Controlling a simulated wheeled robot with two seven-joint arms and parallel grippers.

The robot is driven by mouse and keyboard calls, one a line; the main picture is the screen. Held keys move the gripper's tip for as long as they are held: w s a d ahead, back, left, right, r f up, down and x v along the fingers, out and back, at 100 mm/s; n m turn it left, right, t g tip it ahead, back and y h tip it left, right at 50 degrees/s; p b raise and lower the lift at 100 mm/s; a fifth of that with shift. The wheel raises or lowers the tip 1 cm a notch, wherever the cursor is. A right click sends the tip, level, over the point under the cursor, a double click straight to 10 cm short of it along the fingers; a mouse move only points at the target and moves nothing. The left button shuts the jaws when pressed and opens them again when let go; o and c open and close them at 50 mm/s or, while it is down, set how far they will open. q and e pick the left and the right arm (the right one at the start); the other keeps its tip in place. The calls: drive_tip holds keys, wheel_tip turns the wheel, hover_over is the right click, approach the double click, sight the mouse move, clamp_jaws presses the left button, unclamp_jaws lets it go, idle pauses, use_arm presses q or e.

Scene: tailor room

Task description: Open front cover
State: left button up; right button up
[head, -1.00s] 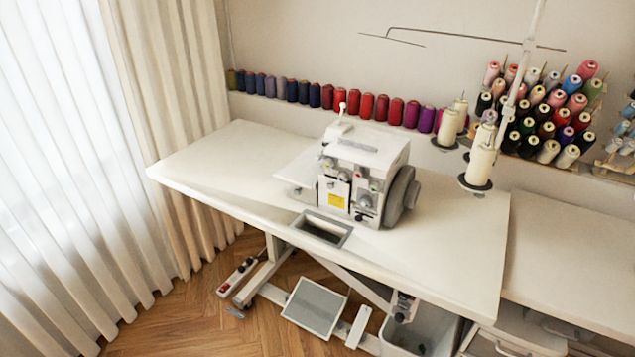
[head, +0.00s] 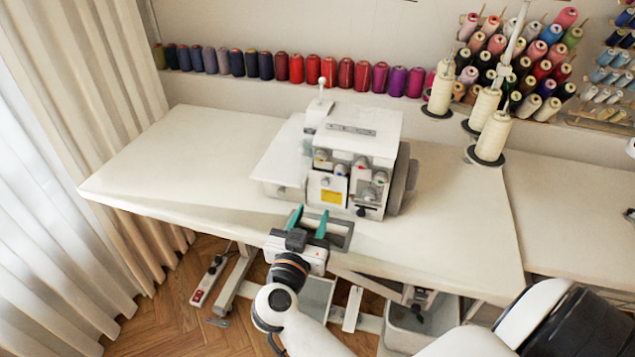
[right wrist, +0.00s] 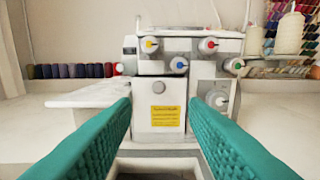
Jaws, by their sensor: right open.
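The white serger machine (head: 352,150) stands on the white table. Its front cover (head: 327,192), with a yellow label, faces me and looks shut. In the right wrist view the front cover (right wrist: 159,113) shows a round grey knob above the label, with coloured dials above and to the right. My right gripper (head: 308,222) is open and empty, with teal fingers, in front of the machine at the table's front edge. In the right wrist view its fingers (right wrist: 165,130) stand either side of the cover, apart from it. My left gripper is not in view.
The white table (head: 180,150) is clear left of the machine. A rectangular cutout (head: 340,233) lies in front of it. Cream thread cones (head: 492,137) stand at the right. Coloured spools (head: 295,68) line the wall behind. A curtain (head: 110,130) hangs at the left.

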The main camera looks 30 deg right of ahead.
sight(325, 184)
drive_tip(key=x, duration=0.5)
drive_tip(key=shift+w+d, duration=0.25)
drive_tip(key=shift+w, duration=0.05)
drive_tip(key=x, duration=0.4)
drive_tip(key=shift+w, duration=0.1)
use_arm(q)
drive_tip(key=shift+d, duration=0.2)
use_arm(e)
clamp_jaws()
